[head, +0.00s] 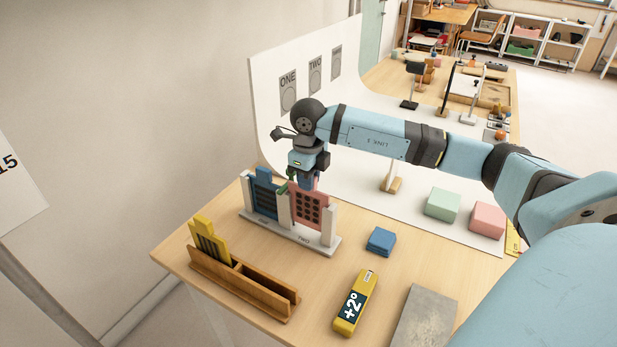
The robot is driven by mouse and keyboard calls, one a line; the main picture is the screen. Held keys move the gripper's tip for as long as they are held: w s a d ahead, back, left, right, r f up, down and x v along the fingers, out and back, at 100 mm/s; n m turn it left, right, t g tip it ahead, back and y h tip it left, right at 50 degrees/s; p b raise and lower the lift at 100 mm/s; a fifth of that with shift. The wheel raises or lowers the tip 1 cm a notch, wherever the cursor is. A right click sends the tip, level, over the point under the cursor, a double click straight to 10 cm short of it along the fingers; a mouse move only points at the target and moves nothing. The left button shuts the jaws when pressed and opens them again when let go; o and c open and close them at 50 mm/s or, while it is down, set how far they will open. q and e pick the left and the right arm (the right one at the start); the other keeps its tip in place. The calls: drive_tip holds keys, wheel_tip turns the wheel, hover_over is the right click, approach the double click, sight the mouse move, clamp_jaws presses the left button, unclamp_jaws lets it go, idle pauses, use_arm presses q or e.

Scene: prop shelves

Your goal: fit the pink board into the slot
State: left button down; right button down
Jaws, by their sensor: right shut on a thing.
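The pink board (309,207) with dark square holes stands upright between the middle and right posts of a white rack (328,243). My right gripper (302,183) comes down from above and is shut on the board's top. The board's lower edge is close to the rack's base; I cannot tell whether it touches. A blue board (263,195) stands between the left and middle posts of the same rack. My left gripper is not in view.
A brown wooden holder (245,285) with a yellow board (211,240) stands in front. Green (443,204) and pink (487,220) blocks sit on the white backdrop (410,205).

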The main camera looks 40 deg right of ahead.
drive_tip(key=shift+f+b, duration=0.85)
drive_tip(key=shift+f, duration=0.55)
drive_tip(key=c, duration=1)
unclamp_jaws()
wheel_tip(320, 180, up, 14)
drive_tip(key=shift+f, duration=0.1)
drive_tip(key=shift+a, duration=0.1)
